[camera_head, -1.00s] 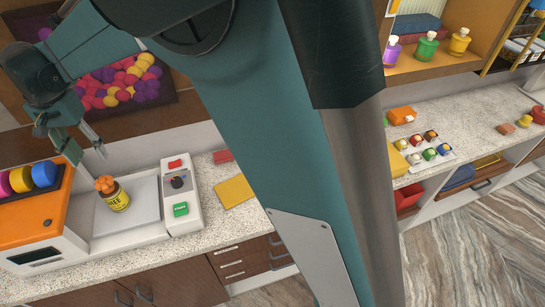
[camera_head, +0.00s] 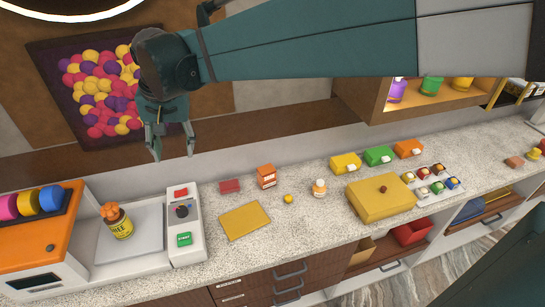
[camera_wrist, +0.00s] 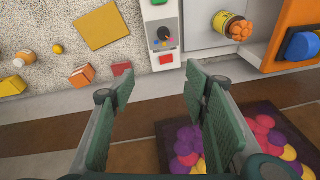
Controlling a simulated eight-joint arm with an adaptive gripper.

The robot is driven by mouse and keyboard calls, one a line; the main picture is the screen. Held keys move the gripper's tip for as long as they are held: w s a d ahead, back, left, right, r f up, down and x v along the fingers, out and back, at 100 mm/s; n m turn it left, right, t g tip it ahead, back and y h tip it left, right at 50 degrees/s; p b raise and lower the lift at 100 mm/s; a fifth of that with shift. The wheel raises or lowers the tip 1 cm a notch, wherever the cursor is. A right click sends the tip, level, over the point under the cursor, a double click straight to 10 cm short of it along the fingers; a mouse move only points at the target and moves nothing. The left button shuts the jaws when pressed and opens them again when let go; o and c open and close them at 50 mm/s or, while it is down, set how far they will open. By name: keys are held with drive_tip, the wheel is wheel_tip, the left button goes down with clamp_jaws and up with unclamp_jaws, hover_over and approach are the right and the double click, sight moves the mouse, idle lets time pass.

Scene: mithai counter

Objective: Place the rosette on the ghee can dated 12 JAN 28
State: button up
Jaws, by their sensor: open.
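The yellow ghee can (camera_head: 122,229) with a dark rim stands upright on the white machine's grey plate. Its label reads partly as GHEE; no date is readable. An orange, lobed piece that looks like the rosette (camera_head: 111,211) sits on top of the can. The wrist view also shows the can (camera_wrist: 226,20) and the orange piece (camera_wrist: 242,31). My gripper (camera_head: 174,148) is open and empty, in the air behind the counter's back edge, to the right of the can and clear of it. In the wrist view, nothing is between my gripper's fingers (camera_wrist: 160,85).
An orange unit (camera_head: 40,237) with colored discs stands left of the can. The control panel (camera_head: 182,225) is to its right. A yellow mat (camera_head: 245,221), orange box (camera_head: 266,176), small bottle (camera_head: 319,187) and yellow box (camera_head: 380,199) stand further right. A picture of balls (camera_head: 95,88) is behind.

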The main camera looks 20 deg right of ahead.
drive_tip(key=s+d+t, duration=0.1)
drive_tip(key=s+d, duration=0.4)
drive_tip(key=d, duration=0.4)
drive_tip(key=s+d+t, duration=0.1)
drive_tip(key=s+d, duration=0.3)
drive_tip(key=d, duration=0.4)
drive_tip(key=s+d+f+n+t, duration=0.1)
drive_tip(key=s+d+f, duration=0.2)
drive_tip(key=s+d, duration=0.3)
drive_tip(key=s+d+f+t+h, duration=0.1)
drive_tip(key=s+d+f, duration=0.2)
drive_tip(key=s+d, duration=0.3)
drive_tip(key=shift+s+d+n+t, duration=0.15)
drive_tip(key=shift+d+n+t, duration=0.15)
drive_tip(key=shift+n+t, duration=0.1)
drive_tip(key=shift+f, duration=0.1)
